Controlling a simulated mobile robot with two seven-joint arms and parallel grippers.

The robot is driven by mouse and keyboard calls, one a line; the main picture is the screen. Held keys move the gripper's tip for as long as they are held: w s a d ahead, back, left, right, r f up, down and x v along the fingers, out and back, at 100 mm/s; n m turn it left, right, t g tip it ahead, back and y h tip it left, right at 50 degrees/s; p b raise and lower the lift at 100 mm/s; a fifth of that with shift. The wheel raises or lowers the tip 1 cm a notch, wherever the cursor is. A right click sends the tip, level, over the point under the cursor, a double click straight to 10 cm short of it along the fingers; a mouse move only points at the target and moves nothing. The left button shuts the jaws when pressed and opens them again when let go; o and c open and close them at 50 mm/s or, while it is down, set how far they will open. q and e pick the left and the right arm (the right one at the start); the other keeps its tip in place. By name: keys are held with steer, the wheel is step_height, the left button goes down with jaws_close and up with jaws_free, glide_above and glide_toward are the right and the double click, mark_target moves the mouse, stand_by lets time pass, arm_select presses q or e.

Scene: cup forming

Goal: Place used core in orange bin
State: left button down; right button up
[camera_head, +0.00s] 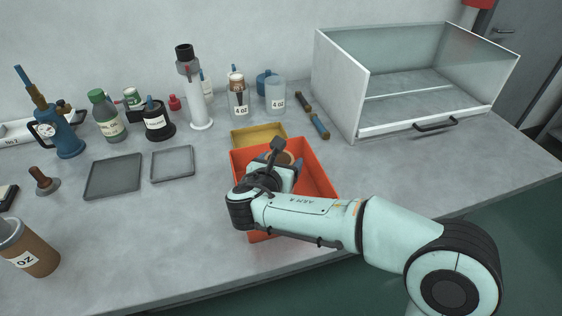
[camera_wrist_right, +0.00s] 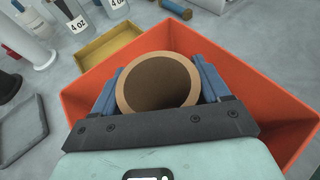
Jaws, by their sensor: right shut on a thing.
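The orange bin (camera_head: 318,182) stands on the bench near its front edge, in the middle of the head view. It also surrounds the gripper in the wrist view (camera_wrist_right: 252,88). My right gripper (camera_wrist_right: 158,90) is over the bin and shut on the used core (camera_wrist_right: 158,58), a brown hollow cylinder with a tan rim. The core sits between the two blue fingers, its open end facing the wrist camera. In the head view only a bit of the core (camera_head: 288,156) shows behind my right gripper (camera_head: 280,162). My left gripper is not in view.
A yellow tray (camera_head: 258,134) lies just behind the bin. Bottles and jars (camera_head: 240,98) line the wall. Two grey trays (camera_head: 114,176) lie to the left, and a clear-walled cabinet (camera_head: 420,85) stands at the back right. The bench right of the bin is clear.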

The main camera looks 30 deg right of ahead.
steer(key=o, duration=1.1)
steer(key=shift+r, duration=0.25)
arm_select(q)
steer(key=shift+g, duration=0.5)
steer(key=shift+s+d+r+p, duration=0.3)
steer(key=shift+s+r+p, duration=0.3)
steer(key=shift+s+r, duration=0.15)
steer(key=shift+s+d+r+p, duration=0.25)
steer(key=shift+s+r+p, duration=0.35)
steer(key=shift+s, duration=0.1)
arm_select(e)
steer(key=v, duration=1.2)
